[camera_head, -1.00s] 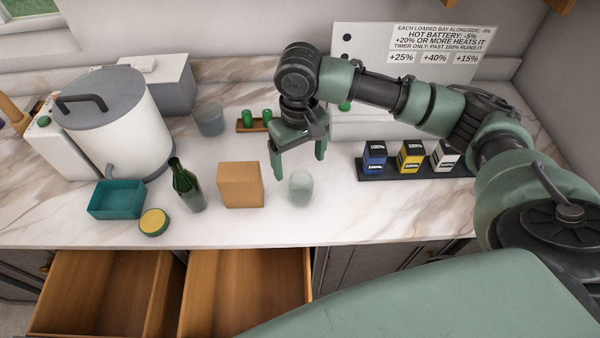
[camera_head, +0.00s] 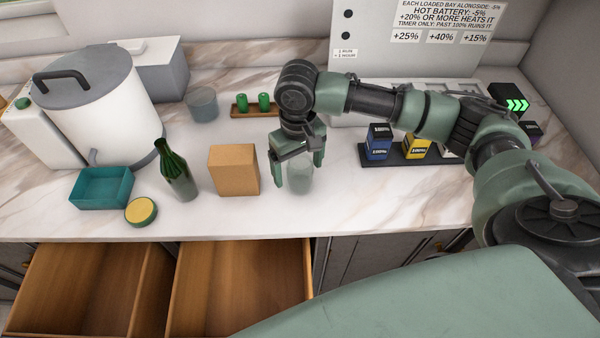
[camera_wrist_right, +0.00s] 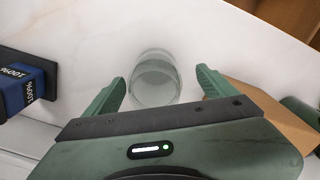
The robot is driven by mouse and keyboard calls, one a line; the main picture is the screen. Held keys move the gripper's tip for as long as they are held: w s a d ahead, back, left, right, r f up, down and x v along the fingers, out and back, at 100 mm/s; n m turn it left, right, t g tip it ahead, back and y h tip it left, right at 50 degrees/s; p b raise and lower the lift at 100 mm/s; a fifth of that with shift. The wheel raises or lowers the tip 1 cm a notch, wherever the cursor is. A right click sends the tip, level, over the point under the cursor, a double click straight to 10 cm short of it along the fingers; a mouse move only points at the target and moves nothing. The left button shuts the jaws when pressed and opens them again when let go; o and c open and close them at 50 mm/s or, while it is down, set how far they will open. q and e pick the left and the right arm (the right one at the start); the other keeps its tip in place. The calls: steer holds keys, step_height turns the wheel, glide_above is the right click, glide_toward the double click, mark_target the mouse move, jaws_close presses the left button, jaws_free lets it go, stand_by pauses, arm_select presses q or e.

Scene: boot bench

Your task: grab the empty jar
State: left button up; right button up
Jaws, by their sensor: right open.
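The empty jar (camera_head: 300,180) is a small clear glass on the counter, to the right of the tan box. My right gripper (camera_head: 297,172) is open and directly above it, with a finger on each side of its upper part in the head view. In the right wrist view the jar (camera_wrist_right: 154,80) lies between the two fingertips of the right gripper (camera_wrist_right: 160,86), with a gap on both sides. My left gripper is not in view.
The tan box (camera_head: 234,170) stands close left of the jar, with a green bottle (camera_head: 178,172) beyond it. A rack with blue and yellow batteries (camera_head: 378,142) is to the right. Two open drawers (camera_head: 240,285) lie below the counter's front edge.

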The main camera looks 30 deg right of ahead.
steer(key=f, duration=0.1)
steer(key=f+p, duration=0.1)
steer(key=f, duration=0.1)
steer(key=shift+w+d+f, duration=0.25)
steer(key=shift+d+f, duration=0.1)
steer(key=shift+f, duration=0.6)
steer(key=c, duration=1.4)
steer(key=shift+r, duration=0.1)
steer(key=shift+c, duration=1.3)
